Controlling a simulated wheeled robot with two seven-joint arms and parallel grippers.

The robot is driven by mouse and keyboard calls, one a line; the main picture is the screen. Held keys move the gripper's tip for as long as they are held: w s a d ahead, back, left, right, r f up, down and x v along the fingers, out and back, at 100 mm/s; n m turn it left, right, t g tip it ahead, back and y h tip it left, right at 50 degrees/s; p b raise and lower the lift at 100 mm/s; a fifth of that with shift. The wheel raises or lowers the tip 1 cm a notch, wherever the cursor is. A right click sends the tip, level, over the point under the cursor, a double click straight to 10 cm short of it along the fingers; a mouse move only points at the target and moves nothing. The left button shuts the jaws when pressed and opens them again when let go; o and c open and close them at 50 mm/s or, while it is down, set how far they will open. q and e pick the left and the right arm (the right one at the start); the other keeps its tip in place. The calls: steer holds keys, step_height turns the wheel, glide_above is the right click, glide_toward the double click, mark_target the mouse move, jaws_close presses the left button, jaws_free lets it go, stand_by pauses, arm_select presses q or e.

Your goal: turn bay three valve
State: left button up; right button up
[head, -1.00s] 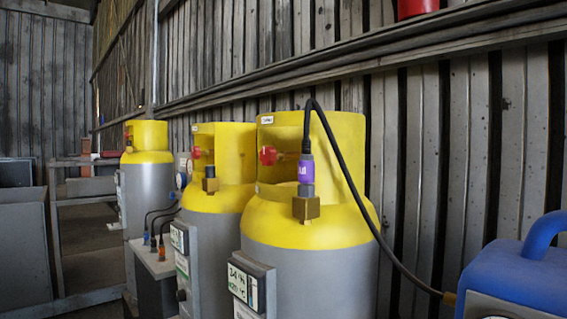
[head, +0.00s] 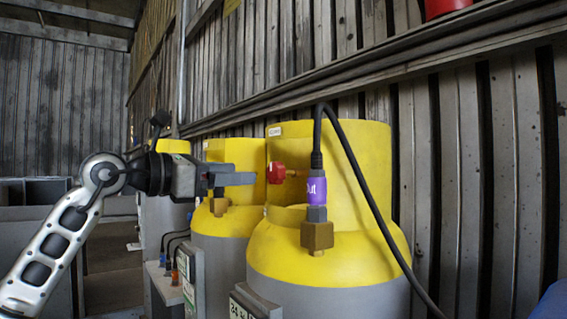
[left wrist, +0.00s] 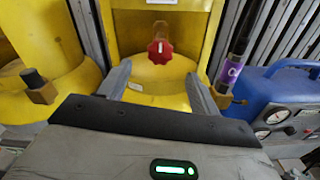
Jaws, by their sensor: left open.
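The red valve knob (head: 275,173) sits in the opening of the nearest yellow-topped cylinder's collar (head: 375,165). It also shows in the left wrist view (left wrist: 160,51), ahead of the fingers. My left gripper (head: 245,179) reaches in from the left, its fingertips just left of the knob and apart from it. In the left wrist view the left gripper (left wrist: 163,82) is open, with the knob centred beyond the gap between its two grey fingers. A brass fitting with a purple-labelled connector (head: 316,192) stands on the same cylinder, right of the knob. My right gripper is not in view.
A black hose (head: 365,180) arches from the purple connector down to the right. A blue machine with gauges (left wrist: 285,95) stands right of the cylinder. A second yellow cylinder (head: 222,225) stands behind my left gripper. A plank wall (head: 470,180) runs close behind the cylinders.

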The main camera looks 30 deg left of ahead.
mark_target(272, 173)
arm_select(q)
steer(key=p+x, duration=0.3)
steer(key=x, duration=0.7)
steer(key=shift+r, duration=0.15)
steer(key=shift+w+d+p, duration=0.3)
steer(key=shift+w+p, duration=0.05)
steer(key=shift+w, duration=0.25)
steer(key=c, duration=1)
